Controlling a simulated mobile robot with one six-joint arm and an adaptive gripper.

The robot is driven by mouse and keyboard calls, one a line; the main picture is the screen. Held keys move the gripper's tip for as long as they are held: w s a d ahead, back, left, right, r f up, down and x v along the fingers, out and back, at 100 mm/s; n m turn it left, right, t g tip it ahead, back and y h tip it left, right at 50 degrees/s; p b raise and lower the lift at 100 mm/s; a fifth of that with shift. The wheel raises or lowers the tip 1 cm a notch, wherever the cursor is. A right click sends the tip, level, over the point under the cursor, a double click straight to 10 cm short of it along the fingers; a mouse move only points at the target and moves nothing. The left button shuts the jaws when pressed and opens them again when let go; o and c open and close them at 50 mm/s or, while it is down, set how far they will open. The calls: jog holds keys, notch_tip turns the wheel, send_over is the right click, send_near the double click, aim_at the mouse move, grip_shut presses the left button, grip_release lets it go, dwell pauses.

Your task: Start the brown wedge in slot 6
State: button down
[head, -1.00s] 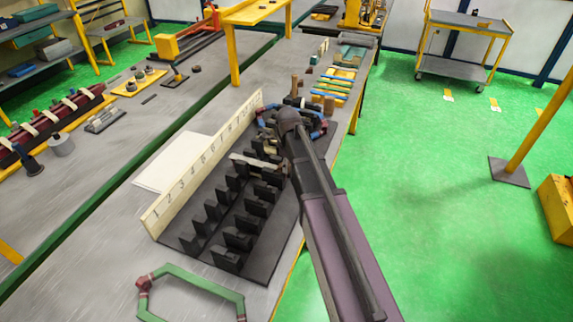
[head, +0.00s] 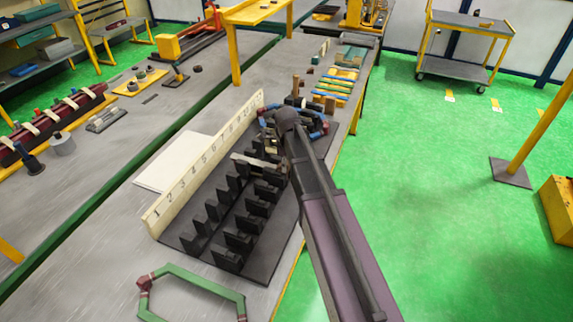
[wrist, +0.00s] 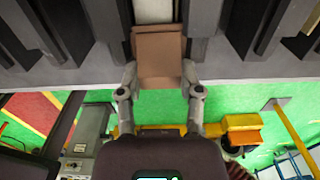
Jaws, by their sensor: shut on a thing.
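The brown wedge (wrist: 158,55) is held between the fingertips of my gripper (wrist: 159,80) in the wrist view. Its far end is at the mouth of a slot between dark teeth, in line with a white strip (wrist: 153,10) in that slot. How far the wedge is inside the slot I cannot tell. In the head view the dark stator block (head: 205,243) lies beside a numbered board (head: 200,168). A pale strip (head: 250,160) lies across the block's middle teeth. My arm hides the gripper and wedge there, and the slot number is not readable for certain.
A green coil (head: 195,278) lies at the front of the bench. Blue and red coils (head: 323,128) and several coloured strips (head: 340,83) are behind my arm. A white sheet (head: 175,165) lies left of the board. Open green floor is on the right.

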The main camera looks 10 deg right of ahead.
jog(key=shift+w+a, duration=0.2)
jog(key=shift+a, duration=0.1)
jog(key=shift+c, duration=0.9)
grip_release()
jog(key=shift+r, duration=0.1)
